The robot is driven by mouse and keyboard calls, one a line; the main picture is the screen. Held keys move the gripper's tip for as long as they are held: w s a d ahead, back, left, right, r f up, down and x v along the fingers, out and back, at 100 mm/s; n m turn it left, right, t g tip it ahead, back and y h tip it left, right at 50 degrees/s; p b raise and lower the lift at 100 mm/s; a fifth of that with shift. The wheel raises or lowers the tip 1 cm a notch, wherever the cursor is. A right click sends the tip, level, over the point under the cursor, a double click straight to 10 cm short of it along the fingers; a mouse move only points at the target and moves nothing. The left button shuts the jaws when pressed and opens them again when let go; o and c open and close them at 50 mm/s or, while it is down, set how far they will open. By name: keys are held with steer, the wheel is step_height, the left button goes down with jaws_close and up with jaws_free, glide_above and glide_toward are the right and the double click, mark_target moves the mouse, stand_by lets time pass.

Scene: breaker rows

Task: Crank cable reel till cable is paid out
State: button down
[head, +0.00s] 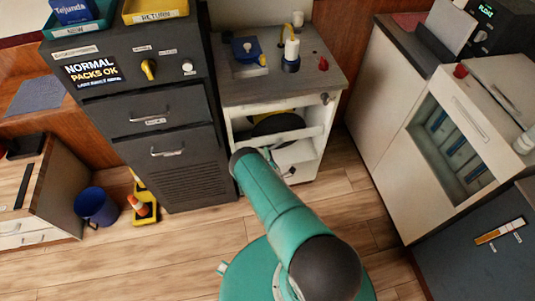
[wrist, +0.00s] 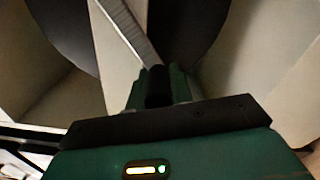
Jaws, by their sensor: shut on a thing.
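The cable reel (head: 277,123) is a dark disc with some yellow behind it, inside the open white cabinet (head: 305,165) under the grey counter. A pale rail crosses in front of its lower part. In the wrist view large dark round surfaces (wrist: 188,28) fill the top, with a pale grey bar (wrist: 130,28) slanting down to my fingertips. My gripper (wrist: 162,84) is shut on a small dark piece at the end of that bar, which looks like the crank handle. In the head view my arm largely hides the gripper. I cannot tell how much cable is out.
A dark drawer cabinet (head: 165,150) stands close to the left of the reel's cabinet. A pale cabinet with an open front (head: 385,120) stands to the right. The wooden floor between is clear.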

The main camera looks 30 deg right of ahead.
steer(key=shift+s+d, duration=0.2)
steer(key=shift+d, duration=0.25)
steer(key=c, duration=1.5)
jaws_free()
steer(key=shift+o, duration=1.2)
steer(key=shift+w+a, duration=0.1)
steer(key=shift+a, duration=0.1)
steer(key=v, duration=1.4)
